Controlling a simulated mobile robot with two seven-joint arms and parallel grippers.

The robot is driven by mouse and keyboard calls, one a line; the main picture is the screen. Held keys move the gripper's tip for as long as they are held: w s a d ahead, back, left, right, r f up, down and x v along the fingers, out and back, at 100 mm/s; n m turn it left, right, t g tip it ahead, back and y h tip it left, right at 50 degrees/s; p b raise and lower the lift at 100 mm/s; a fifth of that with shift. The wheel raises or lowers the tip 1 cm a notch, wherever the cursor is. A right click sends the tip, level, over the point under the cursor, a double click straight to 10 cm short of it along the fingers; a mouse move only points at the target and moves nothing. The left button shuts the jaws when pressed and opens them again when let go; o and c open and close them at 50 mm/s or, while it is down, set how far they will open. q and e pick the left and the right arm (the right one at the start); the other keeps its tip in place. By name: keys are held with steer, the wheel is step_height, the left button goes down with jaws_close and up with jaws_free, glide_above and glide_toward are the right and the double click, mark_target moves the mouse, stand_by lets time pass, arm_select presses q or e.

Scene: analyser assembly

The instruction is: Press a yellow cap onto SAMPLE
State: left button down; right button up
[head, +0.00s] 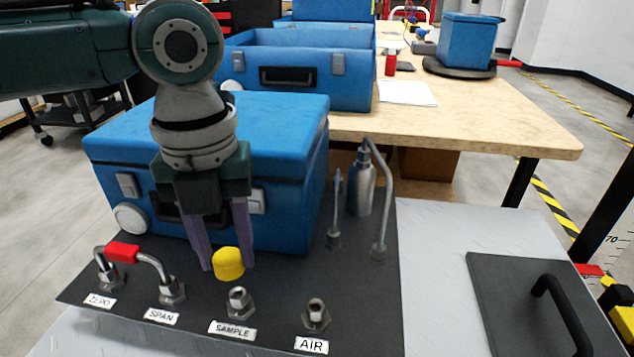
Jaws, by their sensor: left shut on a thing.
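A yellow cap (229,263) is held between the fingertips of my left gripper (227,266). The cap is behind and just above the SAMPLE fitting (240,303), a bare metal port behind the SAMPLE label (233,328); it appears apart from the port. My left arm comes down from the upper left, with the gripper pointing downward. My right gripper is not in the view.
ZERO (110,275) and SPAN (171,291) fittings are joined by bent tubes with a red sleeve (123,252). An open AIR fitting (316,314) stands to the right. A blue case (265,130) is close behind the gripper. Metal tubes (381,190) rise at the panel's back right.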

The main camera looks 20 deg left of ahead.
arm_select(q)
steer(key=shift+f+b, duration=1.2)
steer(key=shift+b, duration=0.05)
steer(key=shift+f, duration=0.8)
steer(key=shift+f, duration=0.1)
steer(key=shift+p, duration=0.5)
steer(key=shift+f+b, duration=0.65)
steer(key=shift+f, duration=0.45)
steer(key=shift+c, duration=1.8)
jaws_free()
steer(key=shift+r, duration=0.1)
